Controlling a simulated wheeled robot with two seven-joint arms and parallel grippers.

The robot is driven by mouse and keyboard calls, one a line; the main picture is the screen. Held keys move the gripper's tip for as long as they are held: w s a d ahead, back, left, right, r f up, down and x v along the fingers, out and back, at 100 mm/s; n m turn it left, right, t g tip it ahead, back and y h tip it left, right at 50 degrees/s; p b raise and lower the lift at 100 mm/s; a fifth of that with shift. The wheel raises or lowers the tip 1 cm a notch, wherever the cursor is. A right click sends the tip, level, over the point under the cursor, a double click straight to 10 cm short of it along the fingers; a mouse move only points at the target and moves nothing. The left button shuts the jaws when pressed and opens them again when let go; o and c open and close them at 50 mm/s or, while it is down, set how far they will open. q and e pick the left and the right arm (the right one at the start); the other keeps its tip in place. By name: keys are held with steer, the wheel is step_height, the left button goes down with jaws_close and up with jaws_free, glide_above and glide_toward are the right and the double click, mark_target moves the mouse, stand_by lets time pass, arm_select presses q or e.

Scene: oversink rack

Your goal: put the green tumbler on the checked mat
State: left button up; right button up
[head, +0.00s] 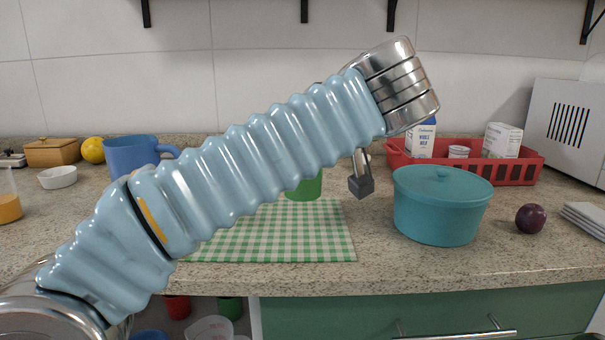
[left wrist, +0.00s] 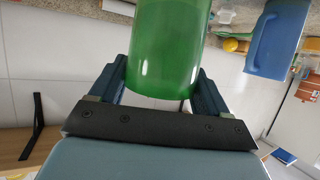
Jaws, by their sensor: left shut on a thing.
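The green tumbler (left wrist: 165,50) is between the fingers of my left gripper (left wrist: 160,74) in the left wrist view, and the gripper is shut on it. In the head view only a low part of the tumbler (head: 305,188) shows below my left arm, which hides the rest. The green-and-white checked mat (head: 285,238) lies on the counter, its left part covered by my arm. The tumbler shows at the mat's back edge; I cannot tell whether it touches the mat. My right gripper is not in view.
A teal lidded pot (head: 442,212) stands right of the mat, with a plum (head: 531,219) beyond it. A red crate (head: 527,172) with cartons is behind. A blue mug (head: 130,155) stands at left behind my arm. The mat's visible front is bare.

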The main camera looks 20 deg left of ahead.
arm_select(q)
steer(key=w+f, duration=0.1)
steer(key=f, duration=0.1)
steer(key=w+f, duration=0.1)
steer(key=w, duration=0.1)
steer(key=shift+a+f, duration=0.35)
steer(key=shift+a, duration=0.05)
step_height(320, 180, down, 3)
steer(key=shift+w+f+b, duration=0.15)
steer(key=shift+f+b, duration=0.05)
steer(key=shift+b, duration=0.25)
steer(key=shift+f, duration=0.1)
steer(key=shift+f, duration=0.15)
steer(key=o, duration=1.4)
steer(key=shift+o, duration=0.2)
steer(key=shift+r, duration=0.35)
steer(key=v, duration=1.2)
steer(key=shift+f, duration=0.15)
